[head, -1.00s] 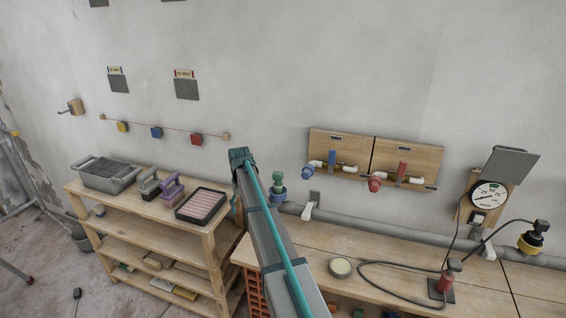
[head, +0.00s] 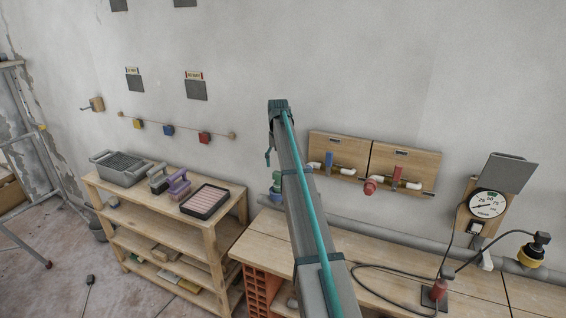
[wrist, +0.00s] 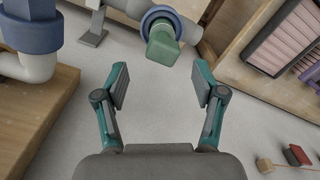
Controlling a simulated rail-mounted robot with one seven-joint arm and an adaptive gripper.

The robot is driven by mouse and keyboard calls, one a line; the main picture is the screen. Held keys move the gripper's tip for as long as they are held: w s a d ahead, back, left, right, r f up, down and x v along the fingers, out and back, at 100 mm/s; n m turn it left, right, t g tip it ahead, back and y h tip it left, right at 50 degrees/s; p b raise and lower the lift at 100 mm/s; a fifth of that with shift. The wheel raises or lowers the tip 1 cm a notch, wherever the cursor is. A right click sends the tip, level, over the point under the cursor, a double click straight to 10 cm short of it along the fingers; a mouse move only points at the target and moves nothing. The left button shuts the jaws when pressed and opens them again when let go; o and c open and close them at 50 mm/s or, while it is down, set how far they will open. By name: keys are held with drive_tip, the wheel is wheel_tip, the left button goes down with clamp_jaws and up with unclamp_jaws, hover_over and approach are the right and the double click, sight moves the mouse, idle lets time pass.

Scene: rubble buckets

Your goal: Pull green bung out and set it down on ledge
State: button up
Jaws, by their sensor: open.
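The green bung (wrist: 163,45) sits in a blue collar (wrist: 160,14) on the end of a grey pipe. In the head view the bung (head: 276,179) shows just left of my arm, partly covered by it. My gripper (wrist: 160,84) is open and empty. In the wrist view its two teal-and-grey fingers are spread on either side of the bung's line, with the bung beyond the fingertips and apart from them. A wooden bench top (head: 248,239) lies below the pipe; I cannot tell which surface is the ledge.
A wooden shelf (head: 215,232) at left holds a grey crate (head: 122,172), a purple-handled tool (head: 178,186) and a pink ribbed tray (head: 204,201). Valve boards (head: 402,168) and a gauge (head: 488,205) are right of my arm. A cable loops across the bench.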

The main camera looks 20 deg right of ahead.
sight(278, 172)
wheel_tip(278, 172, down, 10)
drive_tip(key=p, duration=0.3)
drive_tip(key=shift+w+a+f, duration=0.15)
drive_tip(key=shift+f, duration=0.1)
drive_tip(key=c, duration=1.2)
drive_tip(key=shift+r, duration=0.1)
drive_tip(key=shift+r, duration=0.15)
drive_tip(key=shift+r+p, duration=0.4)
drive_tip(key=shift+r, duration=0.3)
drive_tip(key=shift+r+p, duration=0.3)
drive_tip(key=shift+r, duration=0.4)
drive_tip(key=shift+r+p, duration=1.1)
drive_tip(key=shift+r, duration=1.55)
